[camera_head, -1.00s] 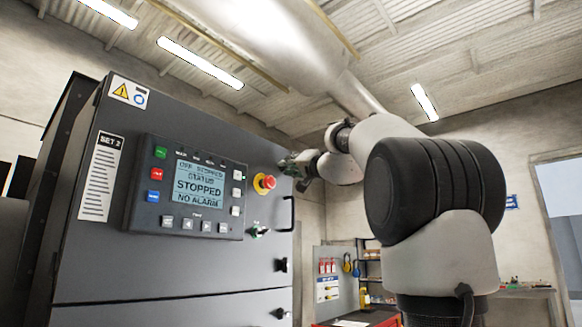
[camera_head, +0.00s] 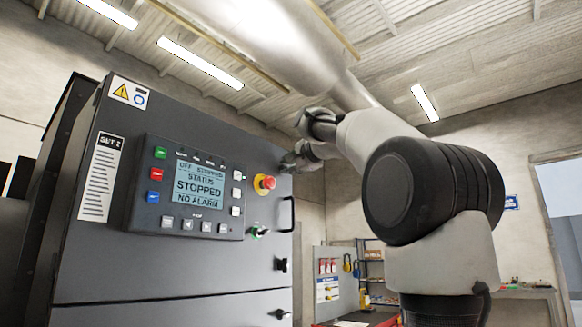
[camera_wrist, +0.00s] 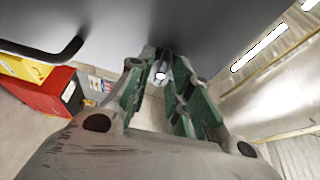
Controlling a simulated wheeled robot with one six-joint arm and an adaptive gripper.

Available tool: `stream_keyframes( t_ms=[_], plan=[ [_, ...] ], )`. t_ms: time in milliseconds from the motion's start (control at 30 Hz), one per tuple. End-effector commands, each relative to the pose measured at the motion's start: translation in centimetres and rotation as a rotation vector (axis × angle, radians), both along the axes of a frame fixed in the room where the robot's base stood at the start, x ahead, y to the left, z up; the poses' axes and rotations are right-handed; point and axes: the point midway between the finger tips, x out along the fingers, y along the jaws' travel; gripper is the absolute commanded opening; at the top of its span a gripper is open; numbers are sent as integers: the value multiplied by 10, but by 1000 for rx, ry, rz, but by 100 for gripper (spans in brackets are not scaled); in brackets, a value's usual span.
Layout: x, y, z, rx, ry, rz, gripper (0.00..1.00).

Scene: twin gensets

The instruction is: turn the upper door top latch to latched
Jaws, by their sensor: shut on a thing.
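The upper door (camera_head: 150,265) is the dark front panel of the cabinet with the control screen. My gripper (camera_head: 287,162) is at the door's upper right edge in the head view, where it hides the top latch. In the wrist view my gripper (camera_wrist: 163,68) has its green-sided fingers against the dark door face. The top latch (camera_wrist: 160,74) shows as a small dark piece with a bright spot between the fingertips. My gripper is shut on it. The latch's exact angle is hard to tell.
A door handle (camera_head: 291,214) and a lower latch (camera_head: 281,265) sit below my gripper on the right edge. A red emergency stop (camera_head: 264,183) and a key switch (camera_head: 260,232) stick out nearby. A red cabinet (camera_wrist: 52,92) stands beyond.

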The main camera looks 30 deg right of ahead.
Motion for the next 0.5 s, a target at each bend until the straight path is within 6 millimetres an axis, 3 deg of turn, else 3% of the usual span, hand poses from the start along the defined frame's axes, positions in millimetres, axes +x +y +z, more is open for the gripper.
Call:
stream_keyframes(
  t_ms=[500],
  plan=[
    [0,0,0,72,26,1,0]
  ],
)
